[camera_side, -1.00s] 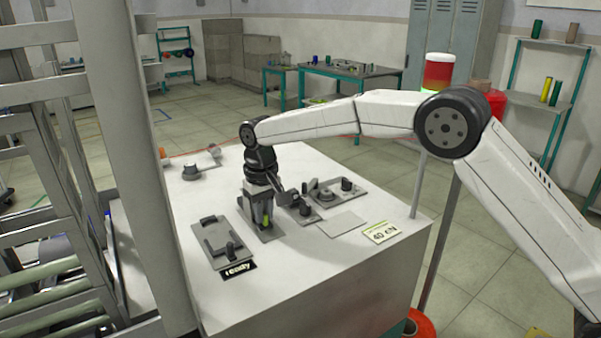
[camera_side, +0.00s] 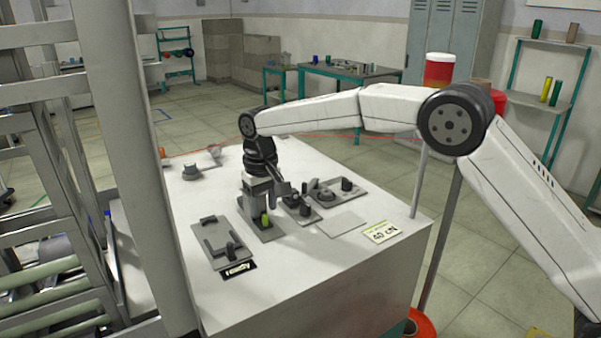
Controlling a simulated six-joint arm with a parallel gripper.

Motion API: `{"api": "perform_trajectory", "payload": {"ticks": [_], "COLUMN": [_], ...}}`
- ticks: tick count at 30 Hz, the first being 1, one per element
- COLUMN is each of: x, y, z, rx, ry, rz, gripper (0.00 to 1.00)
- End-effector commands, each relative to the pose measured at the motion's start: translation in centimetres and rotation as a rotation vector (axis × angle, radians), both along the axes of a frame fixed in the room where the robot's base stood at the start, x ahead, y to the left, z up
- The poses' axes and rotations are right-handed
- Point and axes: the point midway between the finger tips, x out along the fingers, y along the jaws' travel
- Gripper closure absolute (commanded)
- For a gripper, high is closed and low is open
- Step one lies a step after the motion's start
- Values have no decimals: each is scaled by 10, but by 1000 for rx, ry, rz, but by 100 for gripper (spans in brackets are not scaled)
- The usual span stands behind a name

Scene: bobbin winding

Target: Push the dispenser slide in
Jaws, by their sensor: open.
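The dispenser appears to be the grey upright block (camera_side: 256,194) on a flat grey plate (camera_side: 268,235) at the middle of the white table. A small yellow-green cylinder (camera_side: 265,219) shows at its foot. I cannot clearly make out the slide or how far in it is. My gripper (camera_side: 281,190) is close behind and to the right of the block, angled down to the right. It is open, with nothing seen between its dark jaws. The jaw tips are small and partly merge with the dark parts beside them, so I cannot tell whether they touch anything.
A grey fixture (camera_side: 223,240) with a raised frame and a dark knob lies left of the dispenser. A plate with round dark parts (camera_side: 330,194) is to the right, near a flat pale plate (camera_side: 341,223) and a label card (camera_side: 381,232). A grey post (camera_side: 155,170) stands at left.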

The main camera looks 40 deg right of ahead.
Motion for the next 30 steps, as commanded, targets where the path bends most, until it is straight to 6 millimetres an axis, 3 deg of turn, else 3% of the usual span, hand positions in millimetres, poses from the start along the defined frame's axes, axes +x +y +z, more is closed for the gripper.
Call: {"api": "perform_trajectory", "payload": {"ticks": [19, 30], "x": [0, 0], "y": [0, 0], "z": [45, 51], "rx": [0, 0], "ry": [0, 1], "rz": [0, 0], "gripper": [50, 50]}}
